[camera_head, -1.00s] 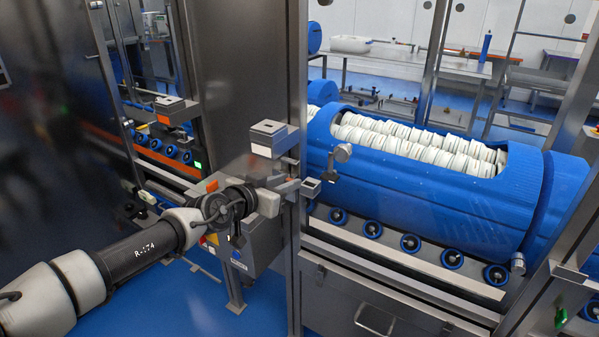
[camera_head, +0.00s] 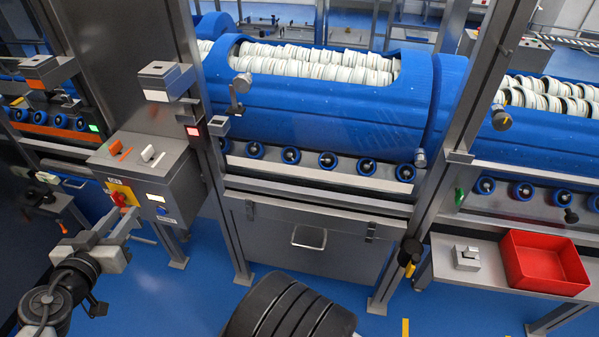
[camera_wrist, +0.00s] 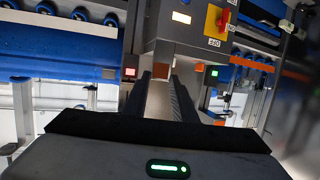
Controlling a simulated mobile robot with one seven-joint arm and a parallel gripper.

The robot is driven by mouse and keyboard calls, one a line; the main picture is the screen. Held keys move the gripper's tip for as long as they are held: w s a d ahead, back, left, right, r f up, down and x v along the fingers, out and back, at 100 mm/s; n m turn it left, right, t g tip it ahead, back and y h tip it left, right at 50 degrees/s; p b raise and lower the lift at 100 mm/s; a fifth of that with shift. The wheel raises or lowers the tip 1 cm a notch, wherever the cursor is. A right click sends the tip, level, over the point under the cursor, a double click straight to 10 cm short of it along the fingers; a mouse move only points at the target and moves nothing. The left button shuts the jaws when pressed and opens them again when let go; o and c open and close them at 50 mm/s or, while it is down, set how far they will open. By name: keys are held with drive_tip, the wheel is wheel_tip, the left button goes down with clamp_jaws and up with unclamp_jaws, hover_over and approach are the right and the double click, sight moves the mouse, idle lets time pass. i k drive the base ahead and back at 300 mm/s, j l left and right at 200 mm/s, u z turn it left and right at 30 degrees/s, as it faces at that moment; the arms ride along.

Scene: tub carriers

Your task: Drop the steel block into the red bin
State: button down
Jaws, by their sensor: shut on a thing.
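My gripper (camera_head: 131,216) is at the lower left of the head view, in front of a grey control box. In the wrist view its two dark fingers (camera_wrist: 163,82) are shut on a small, brownish-reflecting piece (camera_wrist: 161,71), which I take for the steel block. It is mostly hidden and hard to make out in the head view. The red bin (camera_head: 543,262) is open-topped and stands on a steel shelf at the far right, well away from my gripper. Its visible inside looks empty.
A stepped grey metal piece (camera_head: 467,258) sits on the shelf (camera_head: 450,277) left of the bin. The control box (camera_head: 155,185) with a red knob is close to my gripper. Steel posts (camera_head: 228,190) and blue tubs (camera_head: 330,110) on rollers stand behind. A black ribbed shape (camera_head: 290,307) is at the bottom.

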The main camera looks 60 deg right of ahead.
sight(540, 272)
drive_tip(key=k+j+z, duration=0.15)
drive_tip(key=k+j, duration=0.2)
drive_tip(key=z, duration=3.6)
drive_tip(key=u, duration=0.4)
drive_tip(key=i+l+u, duration=0.15)
drive_tip(key=l+u, duration=0.25)
drive_tip(key=i+l+u, duration=0.1)
drive_tip(key=l+u, duration=0.55)
drive_tip(key=l, duration=1.6)
drive_tip(key=i+u, duration=0.05)
drive_tip(key=i, duration=0.05)
